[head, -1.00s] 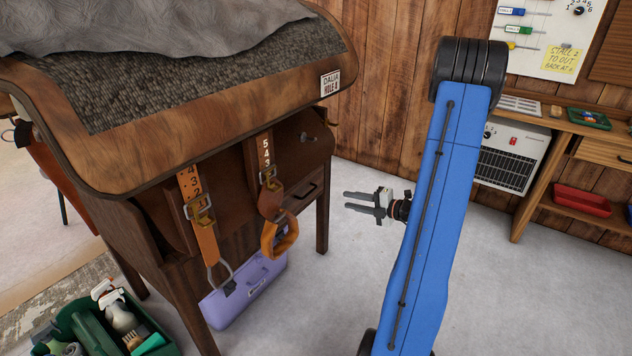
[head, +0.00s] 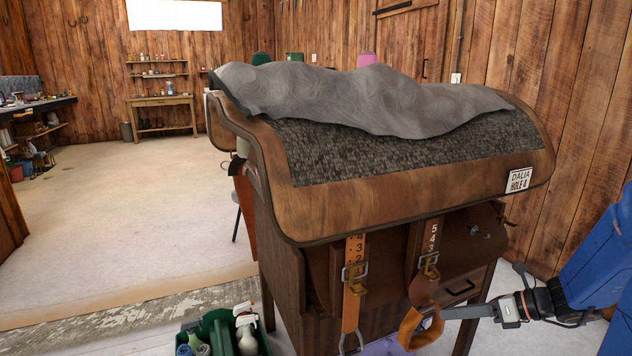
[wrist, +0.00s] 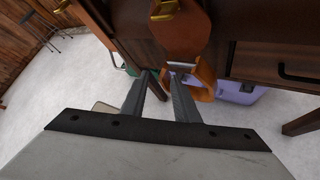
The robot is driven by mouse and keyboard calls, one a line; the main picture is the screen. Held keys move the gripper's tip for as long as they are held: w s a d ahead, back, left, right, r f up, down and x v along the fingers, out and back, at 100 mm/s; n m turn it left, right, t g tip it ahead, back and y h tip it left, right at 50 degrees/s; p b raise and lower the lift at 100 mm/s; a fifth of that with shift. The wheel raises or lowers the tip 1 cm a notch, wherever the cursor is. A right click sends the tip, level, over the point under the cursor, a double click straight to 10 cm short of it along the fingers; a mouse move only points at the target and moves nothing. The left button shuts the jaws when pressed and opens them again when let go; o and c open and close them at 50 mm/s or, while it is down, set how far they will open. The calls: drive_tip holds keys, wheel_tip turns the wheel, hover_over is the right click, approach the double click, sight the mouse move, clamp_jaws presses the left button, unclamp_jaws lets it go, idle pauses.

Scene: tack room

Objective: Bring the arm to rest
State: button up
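My gripper (head: 452,313) is at the lower right of the head view, fingers pointing left, beside the wooden saddle stand. My blue arm (head: 597,255) runs off the right edge. In the wrist view both fingers (wrist: 160,82) are spread with a gap and nothing between them. A hanging leather strap (head: 427,255) with a buckle and the numbers 5 4 3 ends in an orange-tan loop (head: 408,325). The fingertips appear close to this loop; I cannot tell whether they touch it. In the wrist view the loop (wrist: 206,84) is just beyond the right finger.
The saddle stand (head: 400,196) bears a grey cover (head: 370,98). A second numbered strap (head: 352,290) hangs left of the first. A green caddy (head: 218,330) with bottles stands on the floor. A purple box (wrist: 240,93) sits under the stand. Open floor (head: 130,220) lies to the left.

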drive_tip(key=s+a+r+n+g+h, duration=0.4)
drive_tip(key=s+a+n, duration=0.5)
drive_tip(key=s+n, duration=0.4)
drive_tip(key=s+d+r+n+t+h, duration=0.1)
drive_tip(key=s+r+n+h, duration=0.1)
drive_tip(key=n, duration=0.6)
drive_tip(key=s+d+r+n+t+h, duration=0.1)
drive_tip(key=s+r+n+h, duration=0.2)
drive_tip(key=s+n, duration=0.3)
drive_tip(key=shift+s+d+r+n+t+h, duration=0.15)
drive_tip(key=shift+s+d+n+t+h, duration=0.35)
drive_tip(key=shift+n, duration=1.2)
drive_tip(key=shift+w+a, duration=0.2)
drive_tip(key=shift+w, duration=0.05)
